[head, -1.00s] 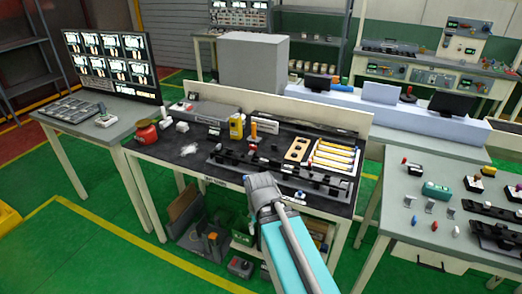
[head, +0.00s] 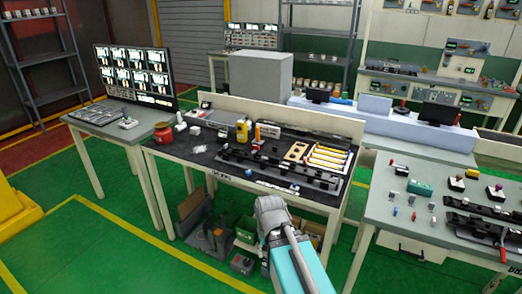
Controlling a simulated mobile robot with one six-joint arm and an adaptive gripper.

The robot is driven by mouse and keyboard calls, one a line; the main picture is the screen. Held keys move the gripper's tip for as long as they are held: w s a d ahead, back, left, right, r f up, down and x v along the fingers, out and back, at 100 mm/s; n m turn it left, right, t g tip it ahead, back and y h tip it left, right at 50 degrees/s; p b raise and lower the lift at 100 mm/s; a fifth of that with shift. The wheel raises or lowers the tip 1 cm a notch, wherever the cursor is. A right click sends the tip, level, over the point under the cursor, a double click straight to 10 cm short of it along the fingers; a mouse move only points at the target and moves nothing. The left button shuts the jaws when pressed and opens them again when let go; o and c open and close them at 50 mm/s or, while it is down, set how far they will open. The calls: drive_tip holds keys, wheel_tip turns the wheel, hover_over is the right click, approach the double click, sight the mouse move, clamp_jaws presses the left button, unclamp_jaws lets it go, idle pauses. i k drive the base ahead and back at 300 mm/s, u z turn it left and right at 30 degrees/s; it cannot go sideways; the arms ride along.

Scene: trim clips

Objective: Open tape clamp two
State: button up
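A long black rail fixture (head: 275,170) lies along the front of the dark-topped middle bench (head: 175,158). Small dark clamp-like parts (head: 257,145) stand along it. They are too small to tell which is tape clamp two, or whether any is open or shut. My arm, teal with a grey joint, rises from the lower edge in front of the bench. Its grey joint is below the bench's front edge, apart from the fixture. My gripper cannot be made out in this view.
The bench also holds a red pot (head: 163,133), a yellow bottle (head: 242,130) and a tray of yellow strips (head: 327,158). Bins (head: 245,228) sit under it. A grey-topped table (head: 385,205) stands at right, a monitor table (head: 95,118) at left. Green floor is open at front left.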

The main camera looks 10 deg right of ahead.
sight(256, 147)
drive_tip(key=z, duration=0.75)
drive_tip(key=i, duration=1)
